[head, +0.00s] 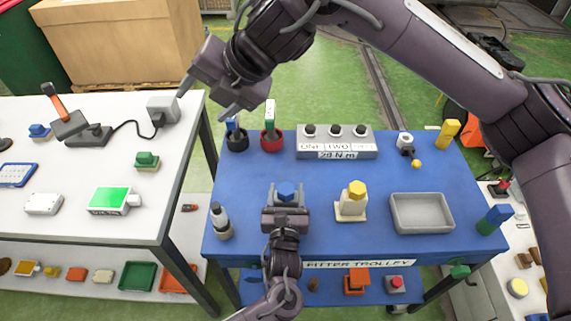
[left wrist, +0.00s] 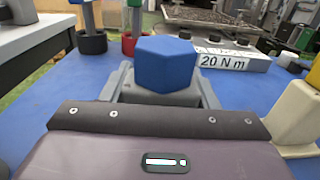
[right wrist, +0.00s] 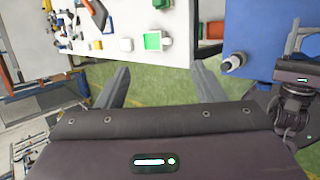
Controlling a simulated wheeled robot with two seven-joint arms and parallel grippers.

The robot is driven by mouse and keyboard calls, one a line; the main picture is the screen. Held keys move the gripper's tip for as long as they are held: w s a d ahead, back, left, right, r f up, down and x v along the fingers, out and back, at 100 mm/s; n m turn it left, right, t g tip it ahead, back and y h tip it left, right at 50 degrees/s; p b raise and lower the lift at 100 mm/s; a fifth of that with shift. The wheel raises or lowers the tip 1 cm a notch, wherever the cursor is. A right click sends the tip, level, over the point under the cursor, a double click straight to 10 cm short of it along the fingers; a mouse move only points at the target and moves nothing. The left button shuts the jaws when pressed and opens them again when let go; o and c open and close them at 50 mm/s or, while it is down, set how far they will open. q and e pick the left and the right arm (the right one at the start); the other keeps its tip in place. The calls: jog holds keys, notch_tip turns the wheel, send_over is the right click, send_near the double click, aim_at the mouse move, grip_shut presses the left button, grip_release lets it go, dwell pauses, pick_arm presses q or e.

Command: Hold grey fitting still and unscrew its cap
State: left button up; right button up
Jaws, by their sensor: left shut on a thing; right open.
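The grey fitting (left wrist: 150,97) stands on the blue trolley with a blue hexagonal cap (left wrist: 165,64) on top; the cap also shows in the head view (head: 286,190). My left gripper (head: 286,206) is shut on the grey fitting's body, one finger on each side, below the cap. In the head view the gripper hides part of the fitting. My right gripper (head: 208,101) is open and empty, high above the gap between the white table and the trolley, up and left of the cap. In the right wrist view, its fingers (right wrist: 162,68) are spread over green floor.
A cream fitting with a yellow cap (head: 352,202) stands right of the grey one, with a grey tray (head: 421,212) beyond. A bottle (head: 220,221) stands to the left. The labelled grey box (head: 336,143) and red and black cups stand behind. Blue surface between them is clear.

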jog(key=s+d+f+h, duration=0.2)
jog(key=d+f+h, duration=0.2)
jog(key=f, duration=0.4)
jog(key=h, duration=0.4)
send_near(287, 189)
jog(key=x, duration=0.9)
jog(key=shift+a, duration=0.1)
jog(key=shift+c, duration=0.4)
jog(key=shift+r, duration=0.1)
jog(key=c, duration=1)
jog(key=n+y, duration=0.1)
jog(key=n, duration=0.5)
